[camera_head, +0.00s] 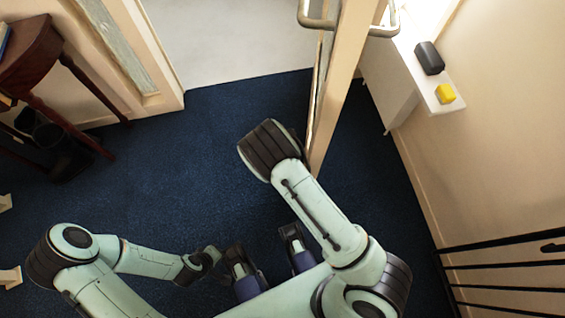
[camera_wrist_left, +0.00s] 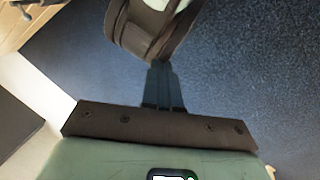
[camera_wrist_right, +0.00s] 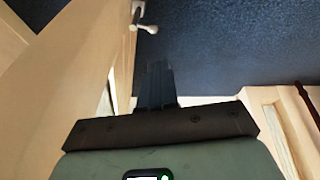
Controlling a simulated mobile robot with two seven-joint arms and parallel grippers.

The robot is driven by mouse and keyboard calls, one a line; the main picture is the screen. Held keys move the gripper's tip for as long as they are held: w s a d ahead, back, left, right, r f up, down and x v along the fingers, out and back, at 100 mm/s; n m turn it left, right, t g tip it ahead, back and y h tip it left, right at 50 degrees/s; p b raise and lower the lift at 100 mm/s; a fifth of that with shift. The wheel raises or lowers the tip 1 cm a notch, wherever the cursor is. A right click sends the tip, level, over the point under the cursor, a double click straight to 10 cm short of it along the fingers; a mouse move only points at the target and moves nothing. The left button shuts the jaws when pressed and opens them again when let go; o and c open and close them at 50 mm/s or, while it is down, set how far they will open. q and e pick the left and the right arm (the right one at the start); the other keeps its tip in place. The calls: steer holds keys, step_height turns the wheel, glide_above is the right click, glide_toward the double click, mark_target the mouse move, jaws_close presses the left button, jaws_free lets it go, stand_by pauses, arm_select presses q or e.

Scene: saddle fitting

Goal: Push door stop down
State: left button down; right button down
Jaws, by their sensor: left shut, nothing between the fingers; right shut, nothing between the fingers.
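The door (camera_head: 337,90) stands open in the head view, its edge facing me. In the right wrist view the door (camera_wrist_right: 75,60) fills the left side. A small metal door stop (camera_wrist_right: 147,20) with a pale tip is fixed low at its edge and sticks out to the right; whether its tip touches the carpet I cannot tell. My right gripper (camera_wrist_right: 157,66) is shut and empty, apart from the stop and below it in the picture. My left gripper (camera_wrist_left: 163,68) is shut and empty over carpet, near a part of my arm. The stop is hidden in the head view.
Blue carpet (camera_head: 215,130) leaves free floor left of the door. A dark wooden table (camera_head: 30,55) stands at far left. A white ledge (camera_head: 405,75) with a black item (camera_head: 429,58) and a yellow item (camera_head: 445,93) is behind the door. Black rails (camera_head: 505,262) are at lower right.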

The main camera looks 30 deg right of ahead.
arm_select(q)
steer(key=shift+w, duration=0.35)
arm_select(e)
steer(key=shift+w, duration=0.4)
arm_select(q)
steer(key=shift+s, duration=0.15)
arm_select(e)
steer(key=shift+s, duration=0.1)
